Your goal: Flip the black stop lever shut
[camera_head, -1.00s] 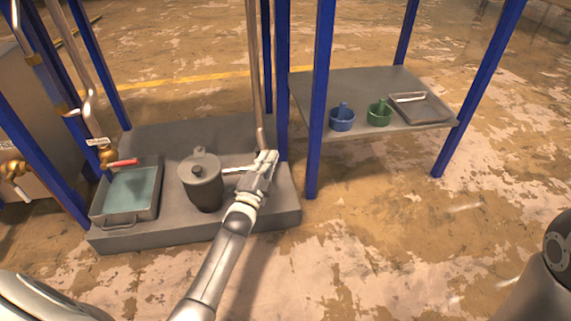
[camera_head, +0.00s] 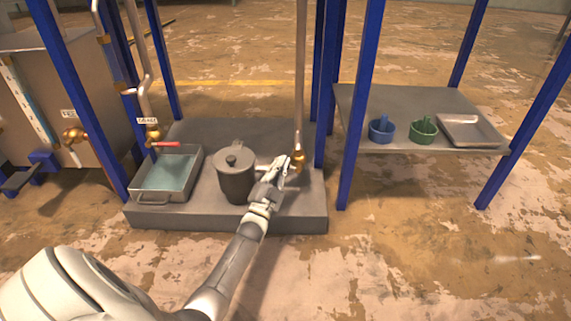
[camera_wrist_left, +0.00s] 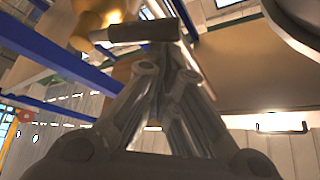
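The black stop lever shows in the left wrist view as a short dark cylindrical handle (camera_wrist_left: 142,32), lying across just beyond my fingertips and joined to a brass valve (camera_wrist_left: 95,15). In the head view a brass valve (camera_head: 298,155) sits at the foot of a vertical pipe, and the lever is too small or covered to make out. My left gripper (camera_head: 282,165) is right beside this valve. In the wrist view the left gripper's fingers (camera_wrist_left: 165,58) converge to a closed tip close to the handle. I cannot tell whether they touch it. My right gripper is out of view.
A lidded grey pot (camera_head: 236,180) stands just left of the gripper on a grey platform (camera_head: 290,215). A tray of bluish liquid (camera_head: 165,175) sits under a red-handled valve (camera_head: 165,144). Blue posts (camera_head: 360,110) rise nearby. A shelf (camera_head: 390,105) holds blue and green cups.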

